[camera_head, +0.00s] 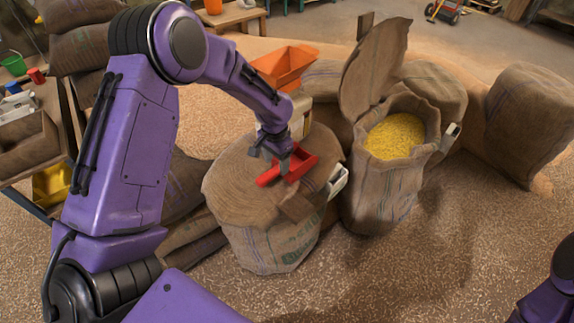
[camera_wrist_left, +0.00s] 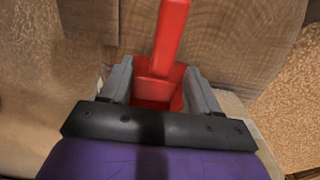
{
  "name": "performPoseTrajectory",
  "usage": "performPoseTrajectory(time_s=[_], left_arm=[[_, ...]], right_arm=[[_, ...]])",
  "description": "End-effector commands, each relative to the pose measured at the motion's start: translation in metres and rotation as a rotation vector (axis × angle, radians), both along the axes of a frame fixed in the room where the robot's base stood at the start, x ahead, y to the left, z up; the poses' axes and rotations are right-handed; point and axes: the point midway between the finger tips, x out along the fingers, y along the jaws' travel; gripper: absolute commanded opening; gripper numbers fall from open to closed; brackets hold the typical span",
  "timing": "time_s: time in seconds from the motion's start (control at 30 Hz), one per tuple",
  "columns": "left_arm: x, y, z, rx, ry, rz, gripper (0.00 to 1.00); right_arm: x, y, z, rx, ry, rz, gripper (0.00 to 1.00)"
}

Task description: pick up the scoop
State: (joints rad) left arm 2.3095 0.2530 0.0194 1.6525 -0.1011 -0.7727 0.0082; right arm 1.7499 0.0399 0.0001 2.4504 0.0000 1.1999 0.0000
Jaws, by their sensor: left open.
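The red scoop (camera_head: 302,165) lies on the round brown top (camera_head: 235,185) of a closed sack, its narrow handle pointing left toward the front. My left gripper (camera_head: 281,160) is right over the scoop, partly hiding it. In the left wrist view, the open fingers (camera_wrist_left: 158,80) stand on either side of the scoop's red body (camera_wrist_left: 155,90), and the handle runs up between and beyond them. Whether the fingers touch the scoop, I cannot tell. My right gripper is out of view.
An open sack of yellow grain (camera_head: 395,136) stands to the right, its lid (camera_head: 374,70) raised. An orange hopper (camera_head: 284,66) is behind the closed sack. Another sack (camera_head: 530,122) stands far right. Stacked sacks (camera_head: 84,45) and a cluttered bench are at left. Floor at front right is clear.

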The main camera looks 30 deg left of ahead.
Motion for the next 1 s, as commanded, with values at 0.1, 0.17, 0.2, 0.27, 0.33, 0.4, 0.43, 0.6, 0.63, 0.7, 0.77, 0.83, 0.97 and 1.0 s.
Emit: performPoseTrajectory(time_s=[0.1,0.17,0.2,0.27,0.33,0.4,0.43,0.6,0.63,0.7,0.77,0.83,0.97,1.0], left_arm=[[0.001,0.002,-0.02,-0.001,0.004,0.0,0.62],[0.002,0.004,-0.031,-0.001,0.004,0.0,0.62],[0.001,0.004,-0.038,0.0,0.004,0.0,0.62],[0.001,0.005,-0.045,0.001,0.003,0.0,0.62],[0.002,0.005,-0.049,0.0,0.0,0.002,0.62],[0.002,0.005,-0.049,0.001,-0.001,0.002,0.62],[0.002,0.005,-0.049,0.001,-0.001,0.002,0.62],[0.001,0.005,-0.049,0.0,0.0,0.003,0.36],[0.001,0.005,-0.049,0.0,0.0,0.003,0.26],[0.001,0.005,-0.049,0.0,0.0,0.003,0.03],[0.001,0.005,-0.049,0.0,0.0,0.004,0.0],[0.001,0.005,-0.049,0.0,0.0,0.004,0.0],[0.001,0.006,-0.049,0.0,0.0,0.004,0.0],[0.001,0.006,-0.048,0.0,0.0,0.004,0.0]], right_arm=[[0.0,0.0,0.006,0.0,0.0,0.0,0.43],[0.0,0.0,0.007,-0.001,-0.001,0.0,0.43],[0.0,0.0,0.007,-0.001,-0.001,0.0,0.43],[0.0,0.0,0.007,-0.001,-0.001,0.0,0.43],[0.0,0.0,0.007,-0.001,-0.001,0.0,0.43],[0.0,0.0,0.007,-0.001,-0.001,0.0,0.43],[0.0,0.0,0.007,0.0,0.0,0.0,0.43],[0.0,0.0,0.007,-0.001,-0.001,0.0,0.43],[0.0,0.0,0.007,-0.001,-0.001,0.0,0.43],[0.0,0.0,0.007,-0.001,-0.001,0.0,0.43],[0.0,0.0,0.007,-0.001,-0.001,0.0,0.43],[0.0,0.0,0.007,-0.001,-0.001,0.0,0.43],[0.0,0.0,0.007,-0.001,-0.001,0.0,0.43],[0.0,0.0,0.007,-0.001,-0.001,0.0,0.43]])
